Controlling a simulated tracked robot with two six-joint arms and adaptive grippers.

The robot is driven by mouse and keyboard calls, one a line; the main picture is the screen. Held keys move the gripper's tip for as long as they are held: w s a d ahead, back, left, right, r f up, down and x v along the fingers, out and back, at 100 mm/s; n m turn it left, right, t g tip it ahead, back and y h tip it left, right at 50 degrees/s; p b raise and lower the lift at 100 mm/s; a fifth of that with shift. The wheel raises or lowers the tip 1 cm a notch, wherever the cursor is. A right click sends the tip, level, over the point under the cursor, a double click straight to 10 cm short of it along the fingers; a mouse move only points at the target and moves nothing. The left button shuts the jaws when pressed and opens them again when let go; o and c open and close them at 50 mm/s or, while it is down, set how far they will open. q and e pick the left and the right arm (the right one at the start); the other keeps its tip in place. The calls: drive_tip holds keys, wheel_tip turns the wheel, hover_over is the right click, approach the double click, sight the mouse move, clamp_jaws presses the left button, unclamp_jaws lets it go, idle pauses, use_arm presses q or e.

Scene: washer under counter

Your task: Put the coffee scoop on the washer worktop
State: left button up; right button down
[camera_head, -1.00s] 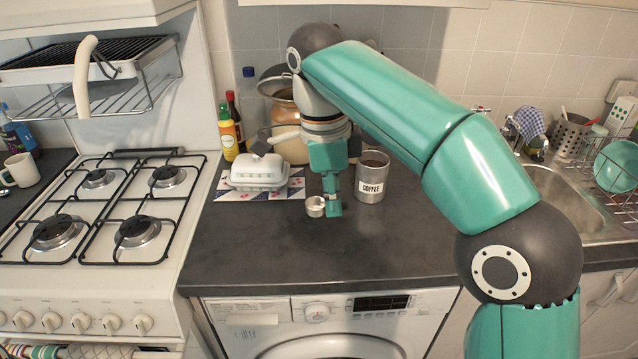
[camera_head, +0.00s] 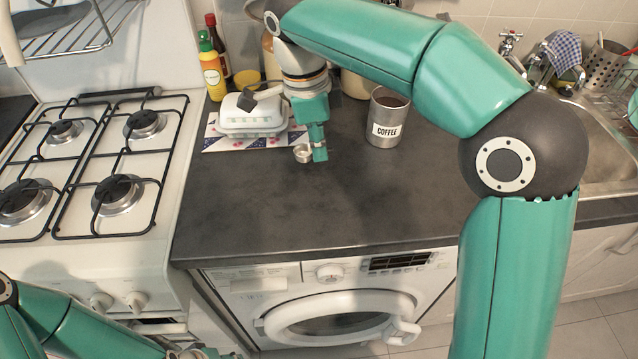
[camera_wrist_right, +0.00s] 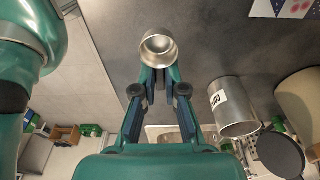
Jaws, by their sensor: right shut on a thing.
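The coffee scoop (camera_head: 303,153) is a small silvery metal cup in front of the butter dish. My right gripper (camera_head: 319,149) points down and is shut on it. The right wrist view shows the scoop's round cup (camera_wrist_right: 158,48) just beyond the closed fingertips (camera_wrist_right: 160,84); its handle is mostly hidden between them. The dark grey washer worktop (camera_head: 300,205) lies beneath; I cannot tell whether the scoop touches it. The coffee canister (camera_head: 386,118) stands to the right of the gripper, apart from it. My left gripper (camera_head: 190,352) shows only partly at the bottom left edge, its fingers unclear.
A white butter dish (camera_head: 252,118) on a patterned mat (camera_head: 225,145) stands left of the gripper, with bottles (camera_head: 213,70) behind. The hob (camera_head: 95,165) is at left, the sink (camera_head: 600,150) at right. The worktop's front and middle are clear.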

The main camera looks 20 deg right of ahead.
sight(321, 194)
wheel_tip(321, 194, down, 10)
drive_tip(key=shift+s+f+b, duration=0.1)
drive_tip(key=shift+f+b, duration=0.15)
drive_tip(key=shift+b, duration=0.05)
drive_tip(key=shift+f, duration=0.1)
drive_tip(key=c, duration=1.2)
unclamp_jaws()
drive_tip(key=shift+r, duration=0.2)
drive_tip(key=r, duration=0.4)
drive_tip(key=a+r+p, duration=0.1)
drive_tip(key=r, duration=0.6)
drive_tip(key=shift+w+a+r, duration=0.25)
drive_tip(key=shift+r, duration=0.1)
